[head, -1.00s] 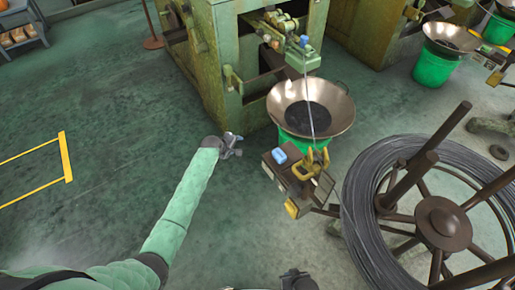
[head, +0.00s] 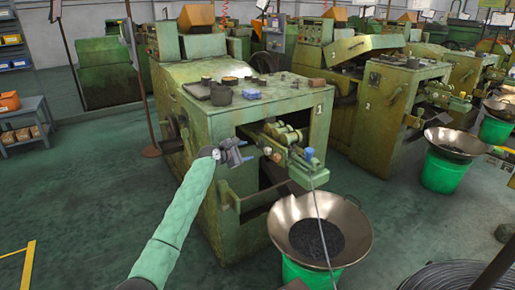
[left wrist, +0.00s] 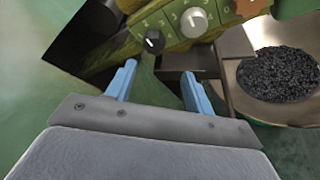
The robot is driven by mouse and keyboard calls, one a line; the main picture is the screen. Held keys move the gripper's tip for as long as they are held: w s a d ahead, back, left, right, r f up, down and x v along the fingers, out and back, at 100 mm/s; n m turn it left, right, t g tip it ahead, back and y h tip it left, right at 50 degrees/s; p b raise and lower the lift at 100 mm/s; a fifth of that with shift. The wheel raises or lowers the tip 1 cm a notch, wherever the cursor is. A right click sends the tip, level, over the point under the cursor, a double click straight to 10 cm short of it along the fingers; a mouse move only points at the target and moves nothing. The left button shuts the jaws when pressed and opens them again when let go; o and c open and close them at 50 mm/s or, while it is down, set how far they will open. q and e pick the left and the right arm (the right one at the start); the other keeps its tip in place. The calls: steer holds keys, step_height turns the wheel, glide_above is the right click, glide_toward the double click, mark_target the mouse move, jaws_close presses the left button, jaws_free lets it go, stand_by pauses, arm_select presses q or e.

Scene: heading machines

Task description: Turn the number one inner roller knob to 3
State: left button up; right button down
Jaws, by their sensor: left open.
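The machine marked 1 (head: 205,115) stands ahead of me. In the left wrist view its green panel (left wrist: 150,18) carries a black knob (left wrist: 153,41) and a grey-white knob (left wrist: 195,20), with small white digits around them. I cannot tell which one is the inner roller knob, nor read its setting surely. In the head view the knobs are small, just right of my left gripper (head: 238,153). The left gripper (left wrist: 159,70) is open and empty, its fingertips below and apart from the black knob. My right gripper is not in view.
A metal bowl (head: 350,218) of dark pieces sits on a green bucket (head: 305,275) below the machine's front. A wire coil (head: 440,278) lies at lower right. Machine 2 (head: 380,100) stands to the right.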

mark_target(257, 145)
arm_select(q)
steer(key=x, duration=0.3)
steer(key=r+x, duration=0.1)
steer(key=x, duration=0.3)
steer(key=shift+w+d+r+b, duration=0.15)
steer(key=shift+w+d+b, duration=0.05)
steer(key=shift+w+b, duration=0.2)
steer(key=c, duration=1)
